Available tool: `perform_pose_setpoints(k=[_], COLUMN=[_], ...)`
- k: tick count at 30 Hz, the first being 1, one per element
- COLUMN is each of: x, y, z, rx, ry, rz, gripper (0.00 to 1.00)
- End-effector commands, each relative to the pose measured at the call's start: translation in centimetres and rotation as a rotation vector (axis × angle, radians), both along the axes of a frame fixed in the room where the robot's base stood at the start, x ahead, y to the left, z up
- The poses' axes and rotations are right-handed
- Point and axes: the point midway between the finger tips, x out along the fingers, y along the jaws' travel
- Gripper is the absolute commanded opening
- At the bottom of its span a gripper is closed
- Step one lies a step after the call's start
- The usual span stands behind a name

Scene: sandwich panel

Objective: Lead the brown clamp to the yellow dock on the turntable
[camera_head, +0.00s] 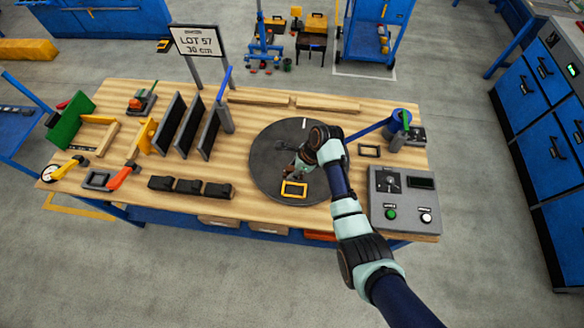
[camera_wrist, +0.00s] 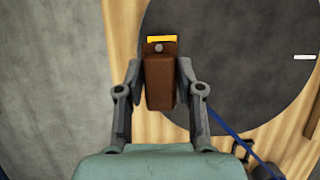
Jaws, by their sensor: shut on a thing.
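The brown clamp (camera_wrist: 159,82) is between the two grey fingers of my gripper (camera_wrist: 159,96) in the wrist view. My gripper is shut on it. In the head view my gripper (camera_head: 295,171) is low over the front part of the dark round turntable (camera_head: 268,150), and the clamp is hard to make out there. The yellow dock (camera_head: 294,196) is a rectangular frame at the turntable's front edge, just in front of my gripper. A yellow strip (camera_wrist: 161,39) shows beyond the clamp's far end in the wrist view; it may be the dock, mostly hidden. I cannot tell whether they touch.
Black blocks (camera_head: 189,187) lie left of the turntable. The turntable's left part is clear.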

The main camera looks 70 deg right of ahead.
Motion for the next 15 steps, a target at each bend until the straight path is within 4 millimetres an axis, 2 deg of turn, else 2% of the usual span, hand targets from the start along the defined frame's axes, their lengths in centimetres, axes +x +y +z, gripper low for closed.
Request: perform_pose_setpoints(k=[8,15], x=[0.0,0.0], y=[0.0,0.0], z=[-1.3,-4.3], rx=[0.0,0.0], ry=[0.0,0.0], rz=[0.0,0.001], gripper=[0.0,0.0])
